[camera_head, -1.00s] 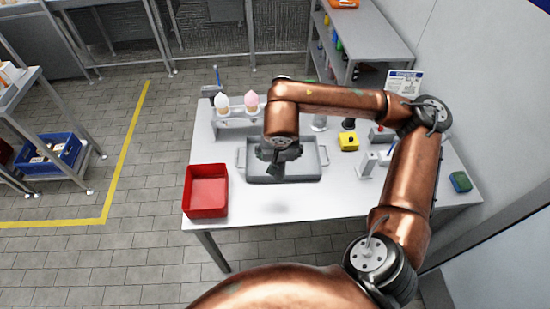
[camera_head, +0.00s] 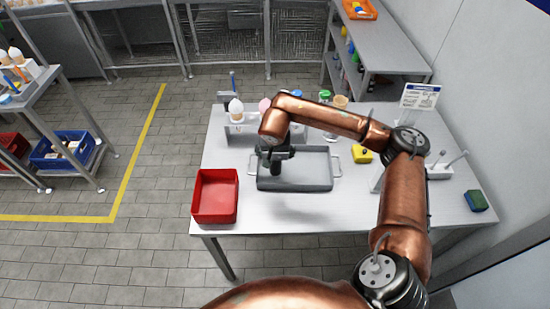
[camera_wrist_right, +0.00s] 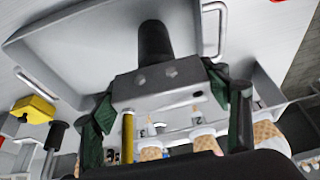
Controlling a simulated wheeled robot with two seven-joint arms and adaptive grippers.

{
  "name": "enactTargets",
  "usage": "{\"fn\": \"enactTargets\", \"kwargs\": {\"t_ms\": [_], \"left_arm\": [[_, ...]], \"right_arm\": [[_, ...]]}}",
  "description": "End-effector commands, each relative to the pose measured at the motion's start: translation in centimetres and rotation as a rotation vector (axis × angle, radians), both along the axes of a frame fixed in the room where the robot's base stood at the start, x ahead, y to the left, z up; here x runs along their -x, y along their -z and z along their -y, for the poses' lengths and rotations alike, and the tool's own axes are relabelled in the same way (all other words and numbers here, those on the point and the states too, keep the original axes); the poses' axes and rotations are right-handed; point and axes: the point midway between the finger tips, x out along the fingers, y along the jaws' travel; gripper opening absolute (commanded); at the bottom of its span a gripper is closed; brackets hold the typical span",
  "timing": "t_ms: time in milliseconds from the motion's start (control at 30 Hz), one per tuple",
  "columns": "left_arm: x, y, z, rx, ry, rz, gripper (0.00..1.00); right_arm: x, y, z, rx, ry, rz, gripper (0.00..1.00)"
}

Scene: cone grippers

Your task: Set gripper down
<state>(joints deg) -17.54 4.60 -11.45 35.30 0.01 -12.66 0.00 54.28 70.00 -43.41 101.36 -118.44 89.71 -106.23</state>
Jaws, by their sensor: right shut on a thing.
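My right gripper (camera_head: 272,152) is over the left part of a grey tray (camera_head: 322,172) on the white table. It is shut on a grey block with a black cylinder (camera_head: 276,171), which points down towards the tray. In the right wrist view the held block (camera_wrist_right: 160,86) sits between dark green fingers, and its black cylinder stands out against the tray (camera_wrist_right: 85,48). I cannot tell whether the cylinder touches the tray floor. My left gripper is not in view.
A red bin (camera_head: 215,196) stands left of the tray. A rack with a white-topped cone (camera_head: 236,110) is behind it. A yellow block (camera_head: 362,156) is to the right, and a green and blue sponge (camera_head: 475,201) lies near the right edge. The table front is clear.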

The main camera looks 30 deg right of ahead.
Motion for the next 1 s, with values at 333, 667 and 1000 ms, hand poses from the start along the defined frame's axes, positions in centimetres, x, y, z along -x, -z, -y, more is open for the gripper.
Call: {"fn": "enactTargets", "kwargs": {"t_ms": [333,667,1000], "left_arm": [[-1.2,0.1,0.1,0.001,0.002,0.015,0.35],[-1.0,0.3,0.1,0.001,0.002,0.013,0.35],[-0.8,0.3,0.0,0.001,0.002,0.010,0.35]], "right_arm": [[0.0,2.0,0.0,0.000,0.000,0.000,0.35],[0.1,2.3,-0.1,0.000,-0.001,-0.001,0.80],[0.1,2.3,0.0,0.000,-0.001,-0.001,0.87]]}}
